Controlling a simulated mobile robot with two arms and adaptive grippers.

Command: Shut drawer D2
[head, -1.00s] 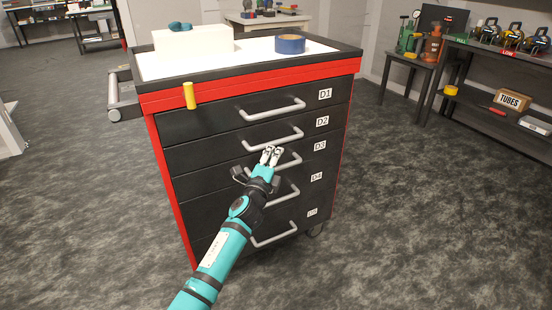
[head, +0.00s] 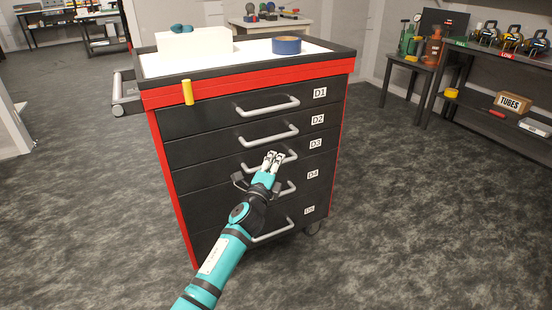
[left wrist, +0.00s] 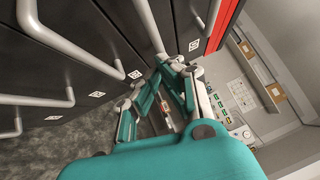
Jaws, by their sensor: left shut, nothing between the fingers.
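Drawer D2 (head: 205,145) is a black drawer front with a silver bar handle (head: 268,136), second from the top in the cabinet. Its front looks about flush with the drawers above and below; a small gap cannot be ruled out. My left gripper (head: 272,156) is shut and empty. In the head view it overlaps the D3 handle (head: 248,167), below D2's handle; I cannot tell whether it touches. The left wrist view shows its closed fingers (left wrist: 175,66) beside the dark drawer fronts and handles. My right gripper is not in view.
The black and red cabinet (head: 345,70) carries a white box (head: 192,43), a blue tape roll (head: 287,45) and a yellow object (head: 188,92) at its top edge. Drawers D1, D3, D4 and D5 look closed. Open floor (head: 430,220) lies right of it.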

